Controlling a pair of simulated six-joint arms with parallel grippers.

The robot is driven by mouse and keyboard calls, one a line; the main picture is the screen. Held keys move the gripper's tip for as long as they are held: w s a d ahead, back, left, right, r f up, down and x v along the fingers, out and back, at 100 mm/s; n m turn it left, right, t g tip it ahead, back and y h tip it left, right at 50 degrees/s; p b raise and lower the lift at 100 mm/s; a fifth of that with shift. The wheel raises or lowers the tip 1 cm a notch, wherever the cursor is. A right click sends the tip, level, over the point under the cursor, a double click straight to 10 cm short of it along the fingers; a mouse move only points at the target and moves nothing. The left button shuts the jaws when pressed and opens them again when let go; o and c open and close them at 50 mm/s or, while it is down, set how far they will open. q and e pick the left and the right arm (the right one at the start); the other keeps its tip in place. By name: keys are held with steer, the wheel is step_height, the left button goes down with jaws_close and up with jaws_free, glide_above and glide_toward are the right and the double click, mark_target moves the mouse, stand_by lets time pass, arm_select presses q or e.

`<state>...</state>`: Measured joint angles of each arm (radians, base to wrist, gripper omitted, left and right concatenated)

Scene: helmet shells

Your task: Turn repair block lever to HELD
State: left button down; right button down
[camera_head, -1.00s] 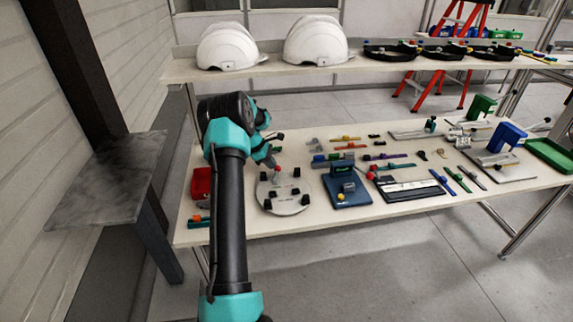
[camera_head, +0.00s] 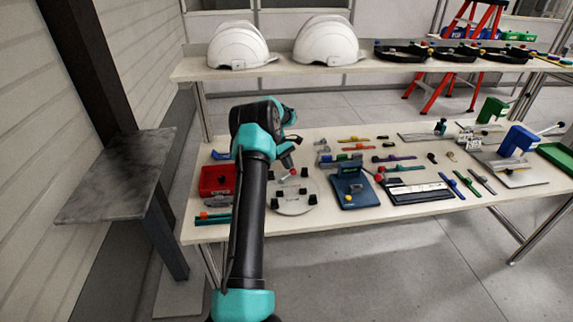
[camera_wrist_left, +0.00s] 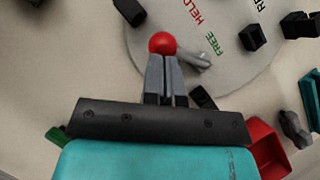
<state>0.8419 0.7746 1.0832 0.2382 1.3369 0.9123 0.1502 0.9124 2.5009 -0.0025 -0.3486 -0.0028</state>
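The repair block is a round pale plate (camera_head: 293,207) with several black blocks on the table's left half. It also shows in the wrist view (camera_wrist_left: 262,75), with red HELD and green FREE lettering. The lever has a red ball knob (camera_wrist_left: 162,43) and a grey arm (camera_wrist_left: 196,60) running right from it, below the lettering. The knob also shows in the head view (camera_head: 293,172). My left gripper (camera_wrist_left: 162,62) is over the plate with its fingers close together. Its tips are at the knob; whether they grip it is unclear. My right gripper is not in view.
A red bin (camera_head: 217,183) stands left of the plate, close to my left arm. A blue fixture (camera_head: 352,190) stands to its right, with several small tools and a black-and-white tray (camera_head: 418,190) further right. White helmets (camera_head: 238,45) sit on the shelf behind.

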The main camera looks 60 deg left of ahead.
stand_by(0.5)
arm_select(q)
steer(key=v, duration=1.2)
steer(key=shift+w+d, duration=0.1)
